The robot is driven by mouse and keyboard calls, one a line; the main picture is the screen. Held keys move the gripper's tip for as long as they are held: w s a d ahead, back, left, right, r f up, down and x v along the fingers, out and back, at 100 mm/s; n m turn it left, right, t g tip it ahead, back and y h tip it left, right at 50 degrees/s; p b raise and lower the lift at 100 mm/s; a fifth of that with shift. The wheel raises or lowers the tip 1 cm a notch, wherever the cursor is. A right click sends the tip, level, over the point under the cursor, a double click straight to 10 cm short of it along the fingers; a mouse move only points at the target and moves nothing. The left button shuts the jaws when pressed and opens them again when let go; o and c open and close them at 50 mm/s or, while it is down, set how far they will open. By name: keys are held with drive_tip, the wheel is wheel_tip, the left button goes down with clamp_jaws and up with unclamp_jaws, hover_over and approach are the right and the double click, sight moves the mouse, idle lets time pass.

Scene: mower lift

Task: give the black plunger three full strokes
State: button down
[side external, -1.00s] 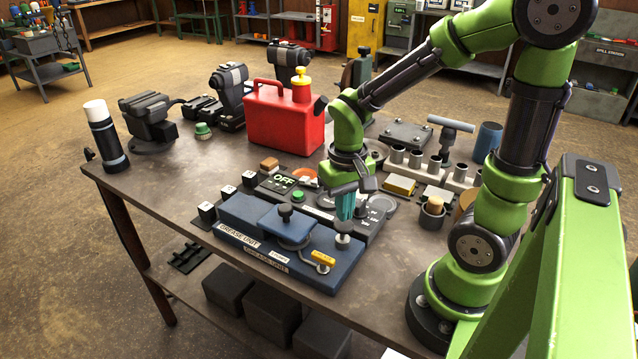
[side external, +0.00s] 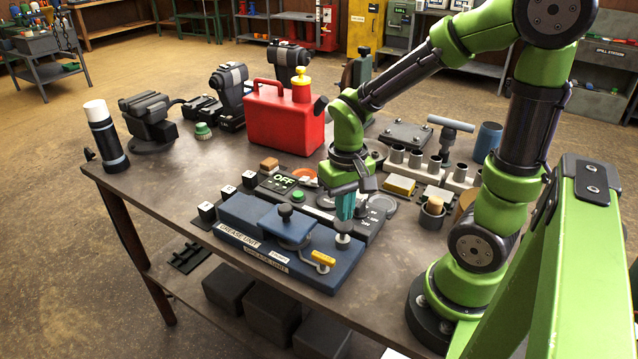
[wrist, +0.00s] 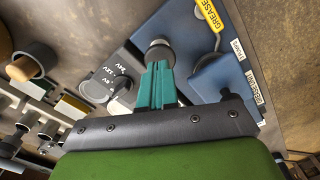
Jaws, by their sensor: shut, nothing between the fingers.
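The blue grease unit (side external: 270,252) lies along the front of the bench. A black knob on a short stem (side external: 284,211) stands upright on its raised block; it looks like the plunger. My gripper (side external: 344,222) has teal fingers that are shut and empty. They point down at a short metal post (side external: 343,240) at the unit's right end, away from the black knob. In the wrist view, my fingertips (wrist: 160,68) are at a dark round cap (wrist: 159,50); whether they touch it I cannot tell. The black knob also shows there (wrist: 230,96), partly hidden by my gripper.
A yellow grease lever (side external: 323,258) lies right of the knob. A dark panel with a dial (side external: 370,217) and a green button (side external: 298,196) sits behind the unit. A red can (side external: 284,118) stands farther back.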

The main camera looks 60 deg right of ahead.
drive_tip(key=shift+f, duration=1.8)
drive_tip(key=shift+r, duration=2.85)
wheel_tip(320, 180, up, 4)
drive_tip(key=shift+f, duration=3.05)
drive_tip(key=shift+f, duration=0.15)
